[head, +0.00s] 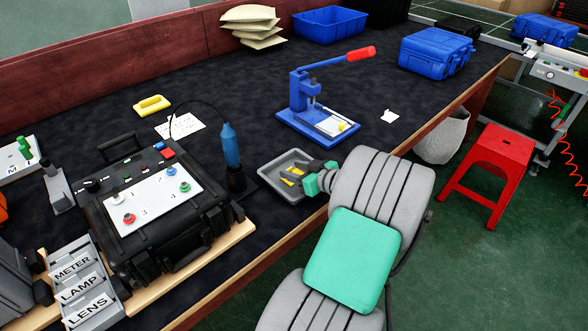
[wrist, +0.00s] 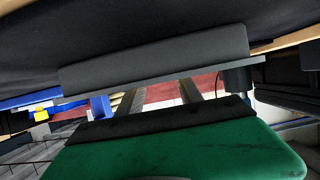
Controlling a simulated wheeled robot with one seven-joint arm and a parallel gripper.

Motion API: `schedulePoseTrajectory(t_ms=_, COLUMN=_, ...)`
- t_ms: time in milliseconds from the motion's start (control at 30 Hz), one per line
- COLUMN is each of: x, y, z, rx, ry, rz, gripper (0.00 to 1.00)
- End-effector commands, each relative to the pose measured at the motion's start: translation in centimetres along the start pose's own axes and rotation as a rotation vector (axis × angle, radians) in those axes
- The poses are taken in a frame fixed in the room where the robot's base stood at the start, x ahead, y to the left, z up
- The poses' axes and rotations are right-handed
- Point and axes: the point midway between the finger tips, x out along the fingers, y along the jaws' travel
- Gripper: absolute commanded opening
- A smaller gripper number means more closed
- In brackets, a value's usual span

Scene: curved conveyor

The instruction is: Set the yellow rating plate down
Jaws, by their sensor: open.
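Small yellow pieces (head: 297,172) show in the small grey tray (head: 268,170) at the table's front edge in the head view. They look like rating plates, but my fingers partly cover them and I cannot tell how many there are. My gripper (head: 304,173) is open, its dark fingers over the tray. I cannot tell whether a finger touches a plate. Another small yellow piece (head: 341,127) lies on the white bed of the blue lever press (head: 303,105). In the wrist view the tray (wrist: 155,60) shows upside down; no plate is visible between the fingers.
A black test case (head: 160,210) and a blue-handled tool in a dark holder (head: 236,180) stand left of the tray. A yellow block (head: 152,104) and printed sheet (head: 180,127) lie behind. The mat's middle is mostly clear.

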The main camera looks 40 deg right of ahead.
Motion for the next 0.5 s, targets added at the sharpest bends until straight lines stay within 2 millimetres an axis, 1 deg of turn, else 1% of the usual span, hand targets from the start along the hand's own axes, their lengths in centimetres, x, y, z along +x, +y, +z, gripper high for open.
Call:
schedulePoseTrajectory(t_ms=200, x=-5.6, y=0.2, z=-0.1, rx=0.001, ry=0.001, rz=0.009, gripper=0.43)
schedulePoseTrajectory(t_ms=300, x=-8.1, y=0.2, z=0.0, rx=0.002, ry=0.001, rz=0.008, gripper=0.43)
schedulePoseTrajectory(t_ms=400, x=-9.9, y=0.1, z=0.0, rx=0.002, ry=0.001, rz=0.005, gripper=0.43)
schedulePoseTrajectory(t_ms=500, x=-10.9, y=0.1, z=0.1, rx=0.001, ry=0.001, rz=0.003, gripper=0.43)
